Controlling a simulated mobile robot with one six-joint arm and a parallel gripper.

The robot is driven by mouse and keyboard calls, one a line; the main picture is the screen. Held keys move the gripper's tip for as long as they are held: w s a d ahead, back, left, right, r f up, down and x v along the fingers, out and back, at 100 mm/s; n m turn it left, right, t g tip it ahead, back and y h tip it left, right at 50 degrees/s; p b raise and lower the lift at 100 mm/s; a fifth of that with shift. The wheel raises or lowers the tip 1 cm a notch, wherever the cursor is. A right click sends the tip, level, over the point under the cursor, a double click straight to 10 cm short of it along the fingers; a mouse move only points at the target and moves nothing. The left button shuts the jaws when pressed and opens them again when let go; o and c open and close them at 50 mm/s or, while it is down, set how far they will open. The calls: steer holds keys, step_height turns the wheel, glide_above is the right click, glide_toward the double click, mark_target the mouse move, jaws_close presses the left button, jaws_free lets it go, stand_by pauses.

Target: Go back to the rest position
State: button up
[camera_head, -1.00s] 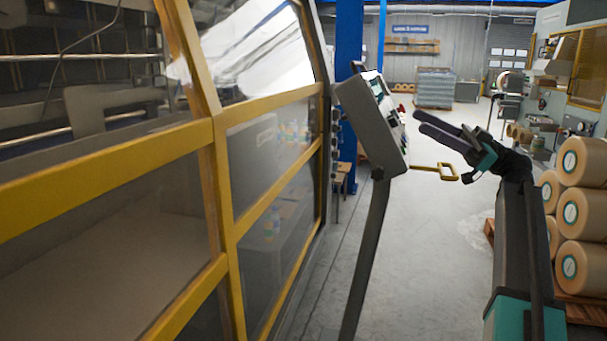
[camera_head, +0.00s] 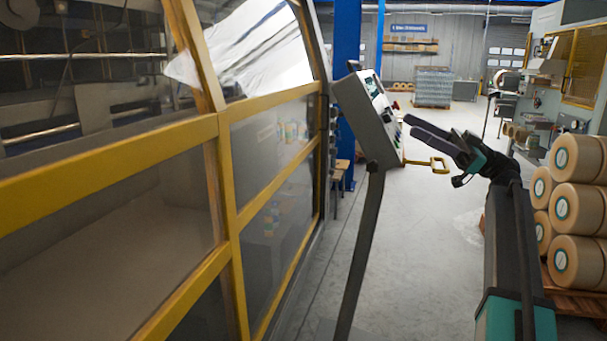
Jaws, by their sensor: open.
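My gripper (camera_head: 408,126) is at the right of centre, its two dark fingers pointing left toward the grey control panel (camera_head: 368,118) on its slanted post. The fingers are apart and nothing shows between them. The fingertips look close to the panel's right side in the picture; I cannot tell whether they touch it. My arm rises from the lower right and bends at the wrist.
A yellow handle (camera_head: 440,166) sticks out below my gripper. The yellow-framed machine guard (camera_head: 228,190) fills the left. Stacked tan film rolls (camera_head: 578,210) stand on a pallet at right. Clear floor (camera_head: 420,250) lies between, with a wrapped pallet load (camera_head: 433,87) at the back.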

steer(key=w+a+f+m, duration=0.2)
steer(key=a+f, duration=0.3)
steer(key=f, duration=0.5)
steer(key=w+a+f+m+h, duration=0.15)
steer(key=a+f, duration=0.25)
steer(key=f, duration=0.6)
steer(key=w+a+f+m+y, duration=0.1)
steer(key=w+a+f+m, duration=0.3)
steer(key=f, duration=0.6)
steer(key=s+a+f+m+h+p, duration=0.15)
steer(key=s+a+f, duration=0.25)
steer(key=f, duration=0.6)
steer(key=s+a+f+m+h+b, duration=0.15)
steer(key=s+a+f, duration=0.25)
steer(key=f, duration=0.6)
steer(key=s+a+f+m+h+p, duration=0.2)
steer(key=s+a+f+h, duration=0.15)
steer(key=f, duration=0.65)
steer(key=s+f+m+g+h, duration=0.4)
steer(key=s+f+g+h, duration=0.25)
steer(key=s+f, duration=1.85)
steer(key=s+d+f+h, duration=0.5)
steer(key=s+d+f, duration=0.1)
steer(key=s, duration=0.4)
steer(key=d+f+m+h, duration=0.1)
steer(key=d+m+h, duration=0.3)
steer(key=d, duration=0.5)
steer(key=shift+s+d+f+t, duration=0.2)
steer(key=shift+d+f+t, duration=0.15)
steer(key=shift+d+f, duration=0.05)
